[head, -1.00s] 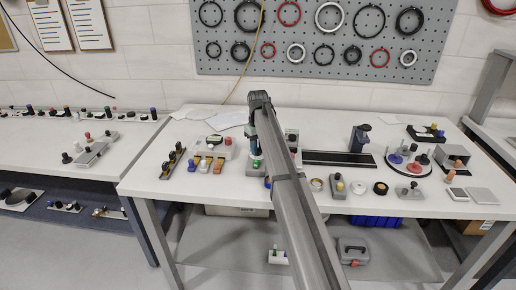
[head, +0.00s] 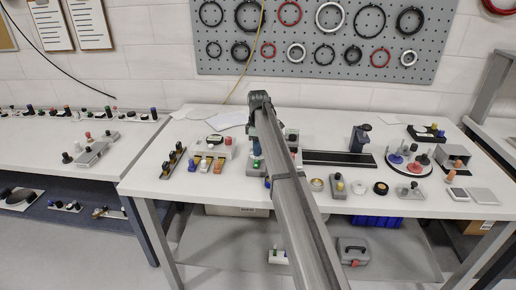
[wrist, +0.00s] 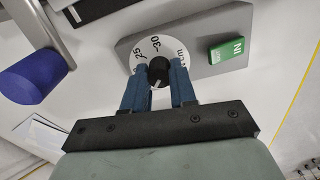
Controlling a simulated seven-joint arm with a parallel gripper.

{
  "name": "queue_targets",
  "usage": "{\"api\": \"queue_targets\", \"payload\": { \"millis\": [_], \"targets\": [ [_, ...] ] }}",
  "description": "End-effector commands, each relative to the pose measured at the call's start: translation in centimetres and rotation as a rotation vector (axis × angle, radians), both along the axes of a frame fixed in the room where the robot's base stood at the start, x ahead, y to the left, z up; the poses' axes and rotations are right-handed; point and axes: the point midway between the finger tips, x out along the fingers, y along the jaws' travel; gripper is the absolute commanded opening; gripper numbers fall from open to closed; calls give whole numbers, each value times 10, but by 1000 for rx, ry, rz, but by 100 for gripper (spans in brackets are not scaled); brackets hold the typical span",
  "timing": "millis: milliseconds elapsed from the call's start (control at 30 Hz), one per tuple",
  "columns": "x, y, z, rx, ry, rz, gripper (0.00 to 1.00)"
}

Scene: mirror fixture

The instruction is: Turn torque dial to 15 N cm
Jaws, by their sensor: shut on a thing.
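The torque dial shows in the wrist view as a black knob (wrist: 159,69) on a white scale disc (wrist: 136,58), set on a grey plate (wrist: 199,30). The figures 25 and 30 and part of "N cm" are readable; the rest of the scale is hidden by the knob and fingers. A white mark on the knob points down toward my gripper's body. My gripper (wrist: 161,73) has its two blue fingers on opposite sides of the knob and is shut on it. In the head view my gripper (head: 256,150) is partly behind my arm, and the dial cannot be made out.
A green block (wrist: 228,49) with white lettering sits on the plate beside the disc. A blue cylinder (wrist: 34,78) stands at the wrist view's left. In the head view, small knobbed fixtures (head: 207,164) stand left of my gripper; a black rail (head: 338,158) lies right.

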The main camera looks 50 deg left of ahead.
Motion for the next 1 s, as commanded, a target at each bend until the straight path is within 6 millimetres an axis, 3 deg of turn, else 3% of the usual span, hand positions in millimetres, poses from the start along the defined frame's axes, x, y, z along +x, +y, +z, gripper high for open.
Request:
{"api": "queue_targets", "payload": {
  "millis": [600, 633, 867, 1000],
  "targets": [
    [0, 0, 0, 1, -1, 42, 0],
    [0, 0, 0, 1, -1, 42, 28],
    [0, 0, 0, 1, -1, 41, 50],
    [0, 0, 0, 0, 0, 41, 52]
  ]
}}
